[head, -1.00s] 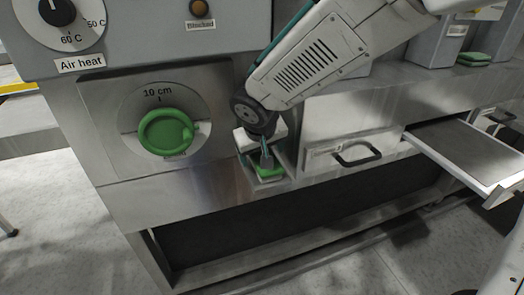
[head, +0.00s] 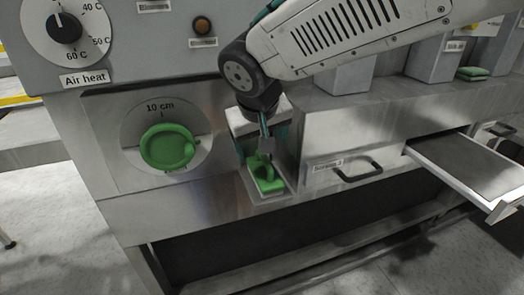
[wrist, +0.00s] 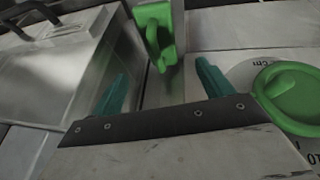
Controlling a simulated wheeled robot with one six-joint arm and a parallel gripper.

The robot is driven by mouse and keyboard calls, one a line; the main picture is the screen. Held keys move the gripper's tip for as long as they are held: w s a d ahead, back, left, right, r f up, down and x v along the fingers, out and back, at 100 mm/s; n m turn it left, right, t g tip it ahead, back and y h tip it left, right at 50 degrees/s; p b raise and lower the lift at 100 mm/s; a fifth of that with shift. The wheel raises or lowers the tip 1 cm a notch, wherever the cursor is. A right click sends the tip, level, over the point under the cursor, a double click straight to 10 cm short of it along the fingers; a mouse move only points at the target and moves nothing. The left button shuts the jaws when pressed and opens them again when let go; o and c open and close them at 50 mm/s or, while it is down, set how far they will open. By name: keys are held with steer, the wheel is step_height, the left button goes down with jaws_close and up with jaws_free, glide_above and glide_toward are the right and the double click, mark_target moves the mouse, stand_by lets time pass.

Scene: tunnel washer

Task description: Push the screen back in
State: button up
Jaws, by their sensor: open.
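A flat screen (head: 462,160) with a dark grey surface and pale metal rim sticks out of the housing at the right in the head view. My gripper (head: 262,145) is open and well to the left of it, in front of a narrow recess. A green lever (head: 265,180) sits in that recess, just below my gripper. In the wrist view the same lever (wrist: 155,35) stands ahead of the gap between my two teal fingers (wrist: 162,85), which hold nothing. The screen cannot be made out in the wrist view.
A shut drawer (head: 318,150) with a black handle (head: 358,171) lies between my gripper and the screen. A round green knob (head: 168,147) is on the left panel. Grey bins (head: 437,58) stand on the ledge above. Floor is clear at the lower right.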

steer(key=shift+s+r, duration=0.15)
steer(key=shift+r, duration=0.15)
